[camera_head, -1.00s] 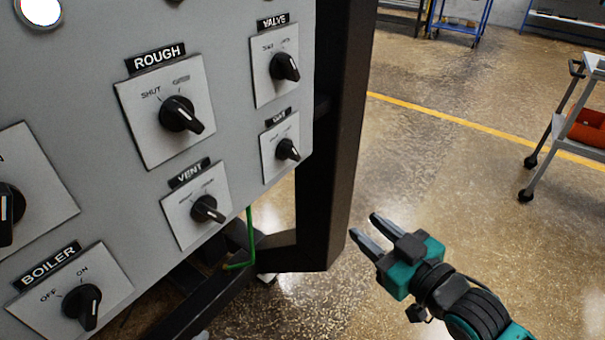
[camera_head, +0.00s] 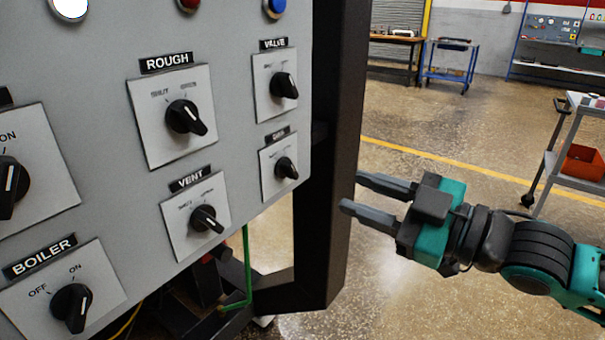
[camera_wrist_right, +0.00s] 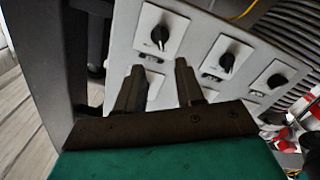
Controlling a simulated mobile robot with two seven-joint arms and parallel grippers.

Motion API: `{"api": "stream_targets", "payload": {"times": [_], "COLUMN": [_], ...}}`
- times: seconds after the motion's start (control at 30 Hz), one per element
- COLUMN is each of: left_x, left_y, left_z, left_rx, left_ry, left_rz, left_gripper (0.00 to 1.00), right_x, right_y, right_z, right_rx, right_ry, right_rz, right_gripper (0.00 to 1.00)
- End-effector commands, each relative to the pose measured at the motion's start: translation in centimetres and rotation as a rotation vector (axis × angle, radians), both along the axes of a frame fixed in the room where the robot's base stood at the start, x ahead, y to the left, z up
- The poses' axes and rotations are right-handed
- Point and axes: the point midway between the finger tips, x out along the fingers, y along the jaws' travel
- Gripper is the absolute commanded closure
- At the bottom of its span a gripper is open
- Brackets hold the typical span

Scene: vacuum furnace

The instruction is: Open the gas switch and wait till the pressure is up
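The gas switch (camera_head: 286,167) is a small black rotary knob on a white plate, low on the right side of the grey control panel (camera_head: 232,110). Its label is too blurred to read surely, and its pointer slants down to the right. My left gripper is not in view. No pressure display shows.
The VALVE knob (camera_head: 284,86) is above the gas switch. ROUGH (camera_head: 185,117), VENT (camera_head: 206,218) and BOILER (camera_head: 72,307) knobs are to its left. A dark vertical post (camera_head: 335,150) borders the panel. A cart (camera_head: 577,165) stands at far right; the floor between is open.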

Motion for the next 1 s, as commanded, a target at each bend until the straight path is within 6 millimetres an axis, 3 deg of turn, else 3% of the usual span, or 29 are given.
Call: {"api": "stream_targets", "payload": {"times": [0.6, 1.0], "left_x": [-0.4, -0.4], "left_y": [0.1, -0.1], "left_z": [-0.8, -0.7], "left_rx": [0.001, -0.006], "left_ry": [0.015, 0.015], "left_rz": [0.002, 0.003], "left_gripper": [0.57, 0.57], "right_x": [5.4, 6.1], "right_y": [7.4, 8.4], "right_z": [0.0, 0.0], "right_rx": [0.002, -0.001], "right_ry": [-0.001, 0.0], "right_rz": [0.0, 0.0], "right_gripper": [0.63, 0.63]}}
